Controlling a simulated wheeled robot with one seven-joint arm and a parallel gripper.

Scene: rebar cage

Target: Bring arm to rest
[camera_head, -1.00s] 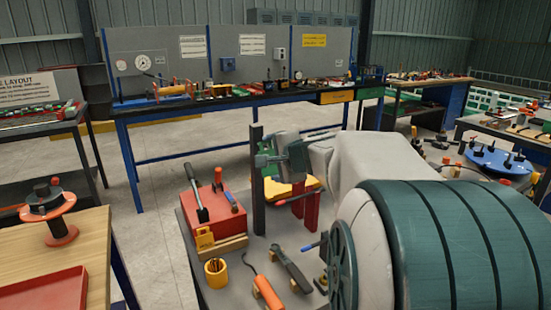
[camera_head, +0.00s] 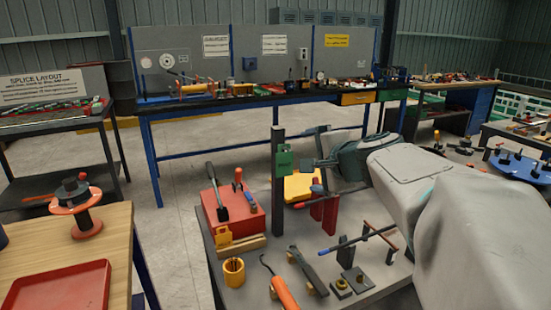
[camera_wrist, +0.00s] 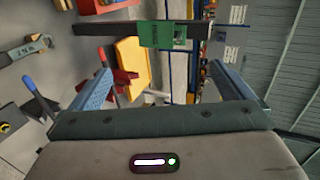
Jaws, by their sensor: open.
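My gripper (camera_head: 312,163) is above the grey work table (camera_head: 232,290), beside the dark upright post that carries a green tag. In the wrist view my gripper (camera_wrist: 165,85) has its two blue fingers spread wide, with nothing held between them. The dark post (camera_head: 277,200) and its green tag (camera_wrist: 163,35) show beyond the fingertips, apart from them as far as I can tell. My arm stretches from the right side of the head view and hides part of the table behind it.
A red box (camera_head: 230,212), a yellow cup (camera_head: 234,271), red blocks (camera_head: 324,208) and several tools stand on the grey table. A wooden table with a red tray (camera_head: 58,290) is at left. A long bench (camera_head: 190,103) stands behind. Open floor lies between.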

